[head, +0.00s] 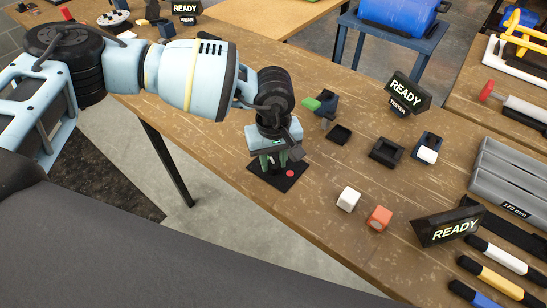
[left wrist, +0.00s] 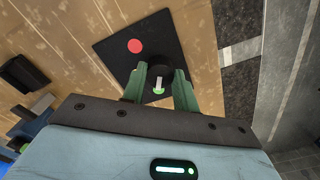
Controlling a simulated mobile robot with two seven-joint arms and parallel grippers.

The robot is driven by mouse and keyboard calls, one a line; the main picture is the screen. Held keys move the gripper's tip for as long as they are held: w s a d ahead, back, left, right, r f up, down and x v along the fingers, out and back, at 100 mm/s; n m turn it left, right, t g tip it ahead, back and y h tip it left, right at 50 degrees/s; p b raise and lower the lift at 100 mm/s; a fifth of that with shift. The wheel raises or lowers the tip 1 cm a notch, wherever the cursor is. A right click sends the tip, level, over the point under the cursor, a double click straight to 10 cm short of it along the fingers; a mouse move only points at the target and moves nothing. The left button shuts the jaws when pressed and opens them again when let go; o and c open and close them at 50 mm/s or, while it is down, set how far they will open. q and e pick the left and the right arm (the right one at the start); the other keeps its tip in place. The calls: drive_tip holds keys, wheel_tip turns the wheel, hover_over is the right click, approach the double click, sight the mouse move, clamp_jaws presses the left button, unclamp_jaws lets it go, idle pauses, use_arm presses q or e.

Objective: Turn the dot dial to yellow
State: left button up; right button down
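The dot dial has a flat black square plate (head: 262,181) on the wooden bench, near its front edge. A red dot (head: 290,173) shows on the plate; it also shows in the left wrist view (left wrist: 135,46). The dial's round black knob (left wrist: 160,68) has a white mark and a green spot on the side near my gripper. No yellow dot shows; part of the plate is hidden by the gripper. My right gripper is out of view.
Black trays (head: 386,152), a READY sign (head: 407,92) and another READY sign (head: 448,227) stand further right. The bench edge drops to the floor just left of the dial.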

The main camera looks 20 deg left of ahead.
use_arm(q)
drive_tip(key=shift+c, duration=1)
drive_tip(key=shift+m, duration=0.3)
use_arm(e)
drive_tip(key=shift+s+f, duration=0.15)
use_arm(q)
drive_tip(key=m+b, duration=0.2)
drive_tip(key=m, duration=0.3)
drive_tip(key=shift+f, duration=0.2)
drive_tip(key=m+b, duration=0.1)
drive_tip(key=m, duration=0.2)
drive_tip(key=shift+m+b, duration=0.3)
drive_tip(key=shift+b, duration=0.1)
drive_tip(key=shift+r+m+b, duration=0.2)
drive_tip(key=shift+m+b, duration=0.5)
drive_tip(key=shift+m, duration=0.6)
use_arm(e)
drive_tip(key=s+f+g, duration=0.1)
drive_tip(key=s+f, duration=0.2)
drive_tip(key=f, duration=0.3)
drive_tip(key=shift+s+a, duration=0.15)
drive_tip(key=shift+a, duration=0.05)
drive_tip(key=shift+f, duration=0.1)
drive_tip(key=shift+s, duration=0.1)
use_arm(q)
drive_tip(key=o, duration=1)
drive_tip(key=shift+c, duration=0.2)
